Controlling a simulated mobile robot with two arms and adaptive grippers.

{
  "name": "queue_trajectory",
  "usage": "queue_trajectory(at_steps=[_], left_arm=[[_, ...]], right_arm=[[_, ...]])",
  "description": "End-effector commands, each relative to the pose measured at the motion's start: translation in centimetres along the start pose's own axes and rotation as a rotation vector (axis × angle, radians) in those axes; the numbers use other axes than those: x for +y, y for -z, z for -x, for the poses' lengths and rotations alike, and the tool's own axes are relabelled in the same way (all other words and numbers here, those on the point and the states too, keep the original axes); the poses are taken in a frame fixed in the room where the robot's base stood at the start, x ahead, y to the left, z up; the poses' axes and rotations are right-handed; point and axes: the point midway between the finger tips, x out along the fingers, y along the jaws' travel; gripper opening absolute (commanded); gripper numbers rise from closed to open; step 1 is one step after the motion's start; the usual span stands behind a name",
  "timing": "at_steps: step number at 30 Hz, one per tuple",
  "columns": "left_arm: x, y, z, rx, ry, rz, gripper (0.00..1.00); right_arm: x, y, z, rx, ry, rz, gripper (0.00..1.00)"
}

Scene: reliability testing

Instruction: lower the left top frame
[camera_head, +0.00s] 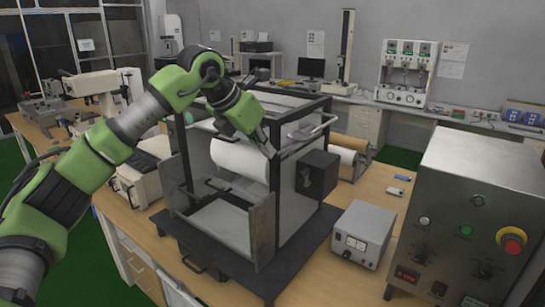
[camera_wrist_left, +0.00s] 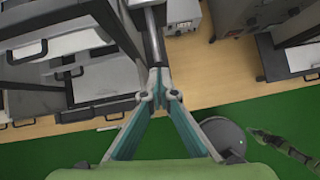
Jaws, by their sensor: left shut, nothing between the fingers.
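The machine (camera_head: 262,225) is a dark box-like frame with metal side panels and a white roll (camera_head: 240,160) inside its open front. A top frame with a bar handle (camera_head: 313,130) shows at its upper right edge. I cannot tell for sure which part is the left top frame. My left gripper (camera_head: 268,151) reaches in from the left and is in front of the machine's upper front edge, near the roll. In the left wrist view my left gripper (camera_wrist_left: 159,80) is shut and empty, its tips near a grey bar (camera_wrist_left: 155,38). Contact is unclear. My right gripper is not visible.
A steel control box (camera_head: 465,205) with a red emergency button stands at the right. A small grey power unit (camera_head: 357,235) sits on the wooden table (camera_head: 300,278) beside the machine. A white desktop device (camera_head: 140,180) stands left of the machine, partly behind my arm.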

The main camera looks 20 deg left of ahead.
Motion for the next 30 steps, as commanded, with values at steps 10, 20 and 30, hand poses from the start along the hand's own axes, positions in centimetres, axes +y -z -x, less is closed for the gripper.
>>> queue_trajectory(at_steps=[10,20,30], left_arm=[[-0.1,1.5,-2.0,0.001,0.001,-0.001,0.0],[0.1,3.1,0.1,-0.001,-0.001,0.001,0.0],[0.0,3.3,0.8,0.001,0.001,0.0,0.0]], right_arm=[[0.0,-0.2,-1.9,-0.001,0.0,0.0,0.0],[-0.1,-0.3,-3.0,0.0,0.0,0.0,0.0],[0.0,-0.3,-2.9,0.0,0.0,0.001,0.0]])
